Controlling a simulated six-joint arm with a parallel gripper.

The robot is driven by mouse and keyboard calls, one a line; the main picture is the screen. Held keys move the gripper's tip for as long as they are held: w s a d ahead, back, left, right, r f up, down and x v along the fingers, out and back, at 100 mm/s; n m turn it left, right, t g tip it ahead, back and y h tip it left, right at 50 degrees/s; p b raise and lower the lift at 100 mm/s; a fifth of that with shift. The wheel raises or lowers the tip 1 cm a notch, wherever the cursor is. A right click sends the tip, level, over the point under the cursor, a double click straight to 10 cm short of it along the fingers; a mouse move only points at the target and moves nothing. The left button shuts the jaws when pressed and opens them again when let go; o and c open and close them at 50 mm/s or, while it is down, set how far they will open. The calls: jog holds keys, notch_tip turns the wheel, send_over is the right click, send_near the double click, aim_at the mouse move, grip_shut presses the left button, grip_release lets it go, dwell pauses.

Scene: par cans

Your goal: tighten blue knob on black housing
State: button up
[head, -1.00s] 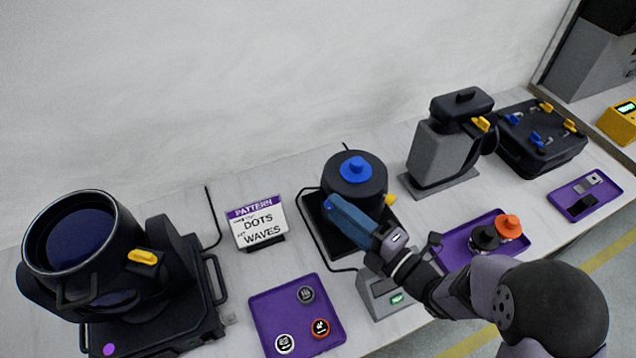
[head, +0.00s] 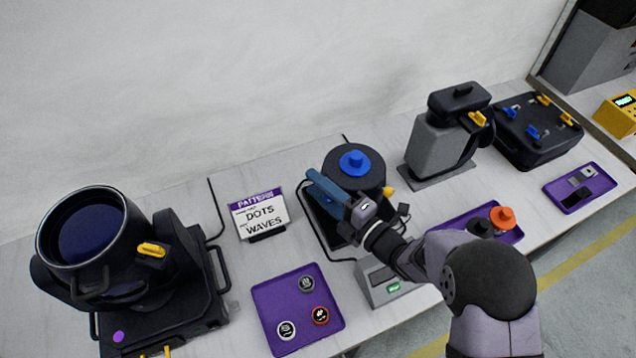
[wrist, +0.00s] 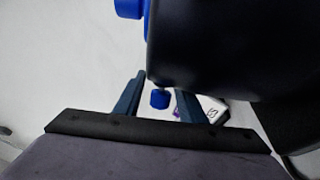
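The black round housing (head: 340,178) stands on a dark base, with a large blue knob (head: 354,161) on its top. In the wrist view the housing (wrist: 230,45) fills the upper right, with blue parts of the top knob (wrist: 129,8) at the upper edge. A small blue knob (wrist: 160,98) on the housing's side shows between my blue fingers; the head view hides it behind my gripper. My gripper (head: 325,190) is at the housing's left front side. In the wrist view my gripper (wrist: 161,84) is open, with gaps visible beside the small knob.
A yellow knob (head: 389,191) sticks out at the housing's right. A pattern sign (head: 259,214) stands to the left, with a purple tray (head: 263,300) below it. A grey box with a green display (head: 385,286) stands in front. Dark cables run around the housing's base.

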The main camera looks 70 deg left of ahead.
jog(key=shift+a, duration=0.1)
grip_shut()
jog(key=shift+f, duration=0.1)
jog(key=shift+f+b, duration=0.1)
jog(key=shift+b, duration=0.55)
jog(key=shift+y+b, duration=0.4)
jog(key=shift+b, duration=0.8)
jog(key=r+y+b, duration=0.1)
jog(key=y+b, duration=0.1)
jog(key=b, duration=0.3)
jog(key=shift+r+m+g+b, duration=0.1)
jog(key=shift+m+g+b, duration=0.2)
jog(key=shift+g+b, duration=0.1)
grip_release()
